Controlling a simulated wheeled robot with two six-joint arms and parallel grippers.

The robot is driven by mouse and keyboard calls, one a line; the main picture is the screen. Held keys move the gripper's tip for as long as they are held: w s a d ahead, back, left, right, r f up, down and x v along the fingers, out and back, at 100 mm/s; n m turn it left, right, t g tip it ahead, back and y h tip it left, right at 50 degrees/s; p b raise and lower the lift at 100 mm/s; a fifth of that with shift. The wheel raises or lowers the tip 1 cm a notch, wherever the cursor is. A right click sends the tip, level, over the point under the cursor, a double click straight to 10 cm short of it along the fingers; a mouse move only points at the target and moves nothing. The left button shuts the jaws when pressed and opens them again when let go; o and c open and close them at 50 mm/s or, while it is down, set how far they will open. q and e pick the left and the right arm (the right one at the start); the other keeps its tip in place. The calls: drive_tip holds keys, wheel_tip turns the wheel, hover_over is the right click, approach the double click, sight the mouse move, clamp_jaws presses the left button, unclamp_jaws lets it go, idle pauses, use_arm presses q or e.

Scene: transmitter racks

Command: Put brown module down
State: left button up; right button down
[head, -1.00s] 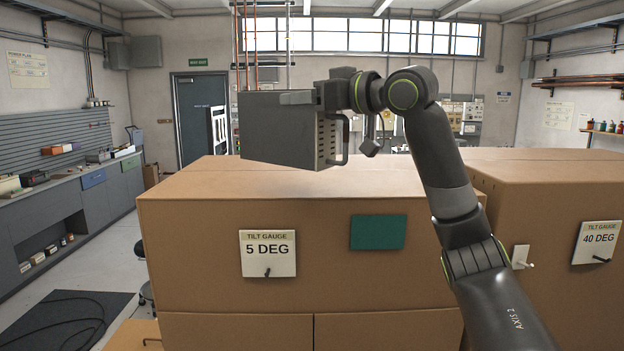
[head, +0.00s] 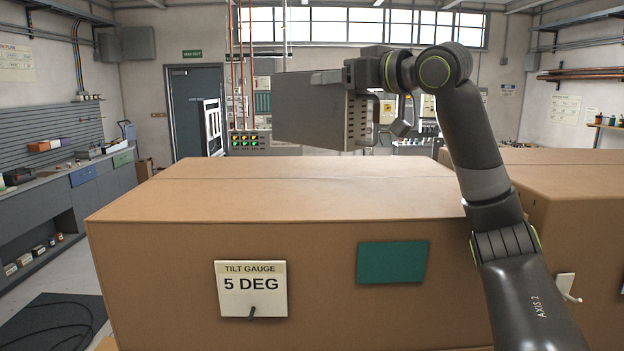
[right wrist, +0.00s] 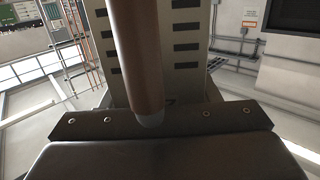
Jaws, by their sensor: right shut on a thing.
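The module (head: 310,112) is a boxy case that looks grey-brown in the head view, with a slotted front plate and a handle on its right side. My right gripper (head: 350,76) is shut on it and holds it up in the air, above the far part of a big cardboard-brown box. In the right wrist view a brown bar (right wrist: 138,55) crosses in front of the module's slotted plate (right wrist: 187,45). The fingertips are not clear in either view. My left gripper is not in view.
The big brown box (head: 190,280) fills the foreground; its flat top is clear. A "5 DEG" tilt gauge card (head: 250,274) and a green panel (head: 391,263) are on its front. Another brown box (head: 585,215) stands to the right. A workbench (head: 60,195) runs along the left wall.

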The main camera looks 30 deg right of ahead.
sight(339, 109)
drive_tip(key=shift+w+d+f, duration=0.25)
drive_tip(key=shift+w+f, duration=0.05)
drive_tip(key=shift+f, duration=0.4)
drive_tip(key=f, duration=0.1)
drive_tip(key=s+a+f+b, duration=0.1)
drive_tip(key=s+f, duration=0.1)
drive_tip(key=shift+a+f+b, duration=0.15)
drive_tip(key=shift+f+b, duration=0.1)
drive_tip(key=shift+b, duration=0.1)
drive_tip(key=shift+f, duration=0.15)
drive_tip(key=shift+w+d+f+b, duration=0.25)
drive_tip(key=shift+w+f+b, duration=0.1)
drive_tip(key=shift+w, duration=0.15)
drive_tip(key=shift+w+f, duration=0.15)
drive_tip(key=shift+f, duration=0.05)
drive_tip(key=shift+f+b, duration=0.3)
drive_tip(key=shift+b, duration=0.2)
drive_tip(key=shift+s+a+f+b, duration=0.1)
drive_tip(key=shift+s+f+b, duration=0.2)
drive_tip(key=shift+f+b, duration=0.75)
drive_tip(key=shift+b, duration=0.15)
drive_tip(key=shift+w+f, duration=0.1)
drive_tip(key=shift+f, duration=0.1)
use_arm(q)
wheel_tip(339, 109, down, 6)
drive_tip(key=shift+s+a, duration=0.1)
